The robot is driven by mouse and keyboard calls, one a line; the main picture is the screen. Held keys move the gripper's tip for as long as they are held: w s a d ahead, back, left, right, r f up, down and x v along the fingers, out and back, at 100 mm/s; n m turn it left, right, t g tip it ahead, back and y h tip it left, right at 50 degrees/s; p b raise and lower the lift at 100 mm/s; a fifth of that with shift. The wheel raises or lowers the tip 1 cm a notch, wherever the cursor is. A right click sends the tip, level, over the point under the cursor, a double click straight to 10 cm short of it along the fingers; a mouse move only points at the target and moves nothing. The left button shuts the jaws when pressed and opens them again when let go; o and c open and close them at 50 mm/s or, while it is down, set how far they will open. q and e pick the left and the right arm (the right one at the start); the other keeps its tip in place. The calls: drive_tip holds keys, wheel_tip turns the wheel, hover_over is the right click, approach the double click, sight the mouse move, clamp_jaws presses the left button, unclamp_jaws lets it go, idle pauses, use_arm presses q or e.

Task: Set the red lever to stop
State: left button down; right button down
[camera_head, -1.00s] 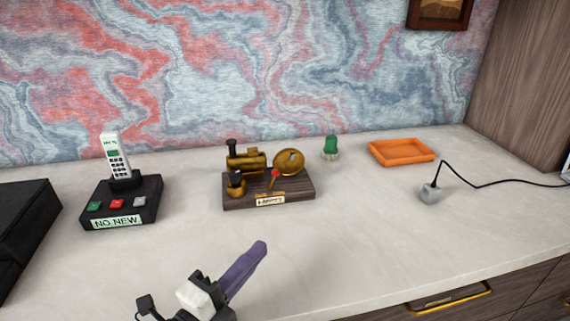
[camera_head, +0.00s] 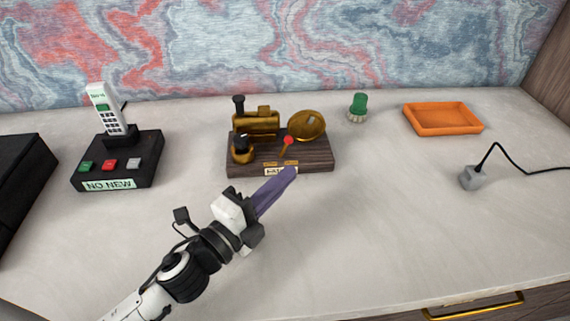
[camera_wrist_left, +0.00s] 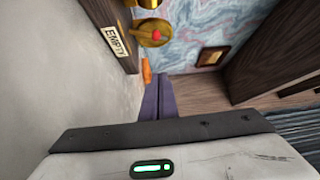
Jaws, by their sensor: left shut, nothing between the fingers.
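The red lever (camera_head: 288,141) is a short arm with a red knob on a brass steam-engine model (camera_head: 257,123) with a dark wooden base (camera_head: 308,162). The lever's knob also shows in the left wrist view (camera_wrist_left: 155,35), in front of the brass flywheel. A label on the base reads "EMPTY" in the left wrist view (camera_wrist_left: 114,42). My left gripper (camera_head: 291,172) has purple fingers, shut and empty, with the tips just in front of the base's front edge and below the lever. The fingers partly cover the label in the head view. My right gripper is not in view.
A white phone on a black base (camera_head: 120,165) stands at left, near a black box (camera_head: 18,180). A green-topped item (camera_head: 358,107) and an orange tray (camera_head: 444,118) stand at back right. A grey cable plug (camera_head: 471,177) lies at right.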

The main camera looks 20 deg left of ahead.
sight(285, 147)
use_arm(q)
drive_tip(key=x, duration=0.8)
drive_tip(key=shift+w+d+r+p, duration=0.15)
drive_tip(key=shift+w+p, duration=0.1)
drive_tip(key=shift+p, duration=0.15)
drive_tip(key=a, duration=0.3)
drive_tip(key=shift+w, duration=0.25)
drive_tip(key=shift+a, duration=0.45)
